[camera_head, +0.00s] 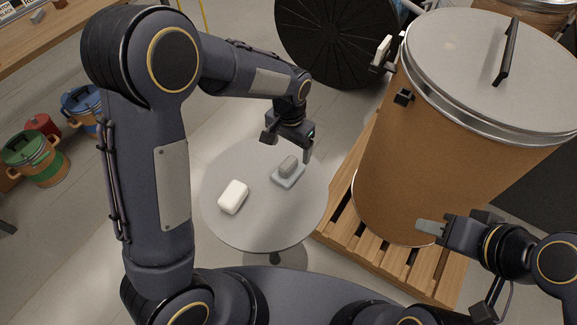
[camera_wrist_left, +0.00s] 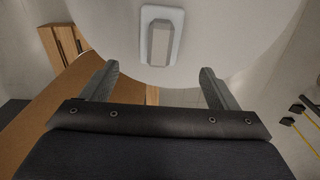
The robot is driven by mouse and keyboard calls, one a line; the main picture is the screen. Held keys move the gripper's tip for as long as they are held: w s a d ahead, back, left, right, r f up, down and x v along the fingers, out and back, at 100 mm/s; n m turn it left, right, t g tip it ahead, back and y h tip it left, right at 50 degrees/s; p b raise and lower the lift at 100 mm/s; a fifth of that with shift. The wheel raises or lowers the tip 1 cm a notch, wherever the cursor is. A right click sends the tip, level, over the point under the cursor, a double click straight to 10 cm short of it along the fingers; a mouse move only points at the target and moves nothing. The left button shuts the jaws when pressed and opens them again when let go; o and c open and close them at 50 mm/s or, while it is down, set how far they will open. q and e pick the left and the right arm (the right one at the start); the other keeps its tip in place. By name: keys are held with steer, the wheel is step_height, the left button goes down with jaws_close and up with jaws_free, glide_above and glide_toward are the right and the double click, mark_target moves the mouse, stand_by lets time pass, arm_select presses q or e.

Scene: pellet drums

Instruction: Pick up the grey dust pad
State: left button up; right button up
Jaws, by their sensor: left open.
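The grey dust pad (camera_head: 288,175) lies on the round grey table (camera_head: 250,228); it is a flat light blue-grey plate with a darker grey raised grip on top. In the left wrist view the dust pad (camera_wrist_left: 162,38) is ahead of the fingers, near the top centre. My left gripper (camera_head: 289,148) is open and empty, just above and behind the pad in the head view; in its wrist view its two fingers (camera_wrist_left: 158,72) stand apart with nothing between them. My right gripper (camera_head: 432,227) is at the right, in front of the big drum; its jaw gap is not clear.
A white rounded block (camera_head: 233,197) lies on the table, left of the pad. A large orange-brown drum (camera_head: 430,150) with a grey lid stands on a wooden pallet (camera_head: 345,222) to the right. Small coloured pots (camera_head: 36,160) are on the floor at left.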

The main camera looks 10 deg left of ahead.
mark_target(288, 163)
arm_select(q)
steer(key=shift+d+f, duration=0.25)
steer(key=shift+f, duration=0.2)
steer(key=f, duration=0.2)
steer(key=f+p, duration=0.1)
steer(key=f, duration=0.1)
steer(key=s+a+f, duration=0.1)
steer(key=f, duration=0.1)
steer(key=shift+s+f, duration=0.1)
steer(key=shift+f, duration=0.05)
steer(key=shift+d+f, duration=0.1)
steer(key=shift+f, duration=0.5)
steer(key=c, duration=1.1)
